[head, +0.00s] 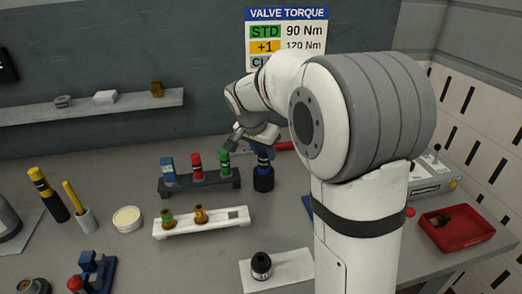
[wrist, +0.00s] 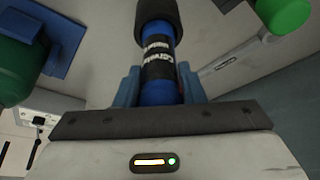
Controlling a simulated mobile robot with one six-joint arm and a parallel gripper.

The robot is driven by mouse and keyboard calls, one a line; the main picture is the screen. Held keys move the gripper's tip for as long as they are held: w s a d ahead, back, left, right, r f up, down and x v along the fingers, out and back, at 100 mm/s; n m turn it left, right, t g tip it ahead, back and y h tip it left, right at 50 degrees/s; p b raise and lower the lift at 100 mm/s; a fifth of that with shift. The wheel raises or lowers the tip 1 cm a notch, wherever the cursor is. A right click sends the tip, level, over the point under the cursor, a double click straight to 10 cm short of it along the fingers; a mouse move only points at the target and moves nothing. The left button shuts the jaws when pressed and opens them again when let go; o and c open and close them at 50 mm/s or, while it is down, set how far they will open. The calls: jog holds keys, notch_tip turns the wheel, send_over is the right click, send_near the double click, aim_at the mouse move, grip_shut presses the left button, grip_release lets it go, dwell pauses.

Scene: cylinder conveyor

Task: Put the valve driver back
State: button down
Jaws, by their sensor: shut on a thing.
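The valve driver, blue with a black lettered band, shows large in the wrist view (wrist: 158,70) with a wide black part at its far end. My gripper (wrist: 159,90) is shut on its blue body, a finger on each side. In the head view the driver (head: 263,160) is upright below my gripper (head: 262,143), just right of the dark rack. Its lower end is at a black cylindrical piece (head: 263,180) at table level; I cannot tell whether that is a holder or the driver's own end.
The dark rack (head: 205,183) holds blue, red and green pieces close to my gripper's left. A white rack (head: 195,229) with two valve-like pieces stands in front. A black knob-like part (head: 261,264) is on a white plate. A red tray (head: 481,233) is far right.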

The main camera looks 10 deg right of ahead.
jog(key=shift+f+b, duration=0.35)
jog(key=c, duration=1.1)
grip_release()
jog(key=shift+c, duration=0.2)
jog(key=shift+o, duration=1.4)
jog(key=shift+f, duration=0.1)
jog(key=shift+r+p, duration=1.8)
jog(key=shift+r, duration=1.3)
